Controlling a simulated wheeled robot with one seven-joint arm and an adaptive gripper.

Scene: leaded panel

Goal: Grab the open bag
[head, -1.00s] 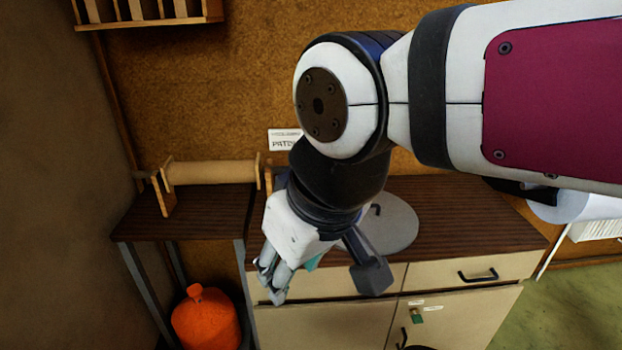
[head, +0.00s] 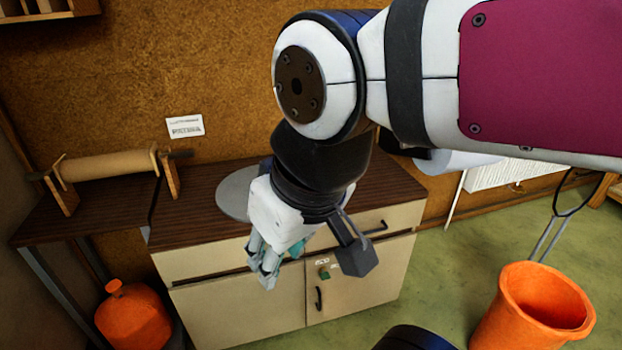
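An orange open-topped container, which looks like the open bag (head: 530,312), stands on the green floor at the lower right. Its wide mouth faces up and its inside looks dark and empty. A second orange bag (head: 134,318), closed with a knotted top, sits at the lower left under the side table. My gripper (head: 312,266) hangs in front of the cabinet with its fingers spread apart and nothing visible held between them. It is to the left of the open bag and well apart from it.
A cabinet with a dark wood top (head: 200,222) stands behind my gripper, with a grey disc (head: 236,194) on it. A side table (head: 100,205) holds a paper roll (head: 108,165). A dark hoop on a stand (head: 578,195) rises behind the open bag. Green floor lies free between cabinet and bag.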

